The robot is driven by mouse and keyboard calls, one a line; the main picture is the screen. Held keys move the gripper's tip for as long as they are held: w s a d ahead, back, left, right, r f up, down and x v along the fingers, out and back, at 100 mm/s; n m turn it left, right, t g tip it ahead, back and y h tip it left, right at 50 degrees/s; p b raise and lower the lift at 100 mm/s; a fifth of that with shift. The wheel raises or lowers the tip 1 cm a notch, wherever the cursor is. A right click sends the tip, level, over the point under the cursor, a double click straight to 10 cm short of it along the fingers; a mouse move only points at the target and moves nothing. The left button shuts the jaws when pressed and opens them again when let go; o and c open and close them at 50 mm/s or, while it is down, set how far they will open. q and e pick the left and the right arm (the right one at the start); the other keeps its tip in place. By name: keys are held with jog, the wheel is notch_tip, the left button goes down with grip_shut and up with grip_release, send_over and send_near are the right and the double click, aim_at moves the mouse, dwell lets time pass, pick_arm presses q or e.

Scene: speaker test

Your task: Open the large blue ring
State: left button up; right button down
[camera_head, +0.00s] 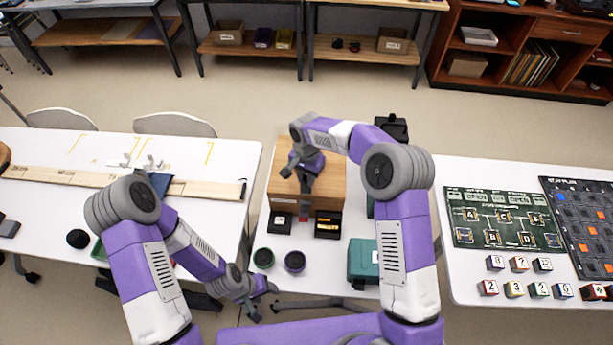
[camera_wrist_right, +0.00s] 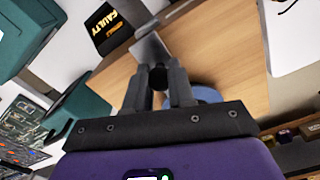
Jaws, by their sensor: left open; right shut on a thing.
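A wooden box (camera_head: 331,184) stands on the middle table and fills much of the right wrist view (camera_wrist_right: 235,60). A blue ring (camera_wrist_right: 207,94) shows in the right wrist view on the wood, largely hidden behind my right gripper's finger. I cannot tell whether it is open or closed. My right gripper (camera_head: 304,182), over the box top, is shut on a small dark round piece (camera_wrist_right: 158,76) beside the ring. A grey metal plate (camera_wrist_right: 150,48) lies just past the fingertips. My left gripper (camera_head: 265,302) is open and empty, low near the middle table's front left.
A black tray marked FAULTY (camera_head: 328,225) and another black tray (camera_head: 281,221) sit before the box. A green-rimmed can (camera_head: 263,258), a purple can (camera_head: 295,261) and a teal case (camera_head: 363,262) stand nearer. Side tables hold boards and labelled cubes (camera_head: 519,264).

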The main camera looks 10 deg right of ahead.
pick_arm(q)
notch_tip(320, 180, up, 8)
jog(key=p, duration=0.8)
jog(key=shift+s+r, duration=0.15)
jog(key=shift+r, duration=0.1)
pick_arm(e)
jog(key=w+d+r, duration=0.1)
jog(key=w+r, duration=0.4)
jog(key=r, duration=0.5)
jog(key=shift+w+r, duration=0.25)
jog(key=shift+r, duration=0.15)
jog(key=shift+d, duration=0.1)
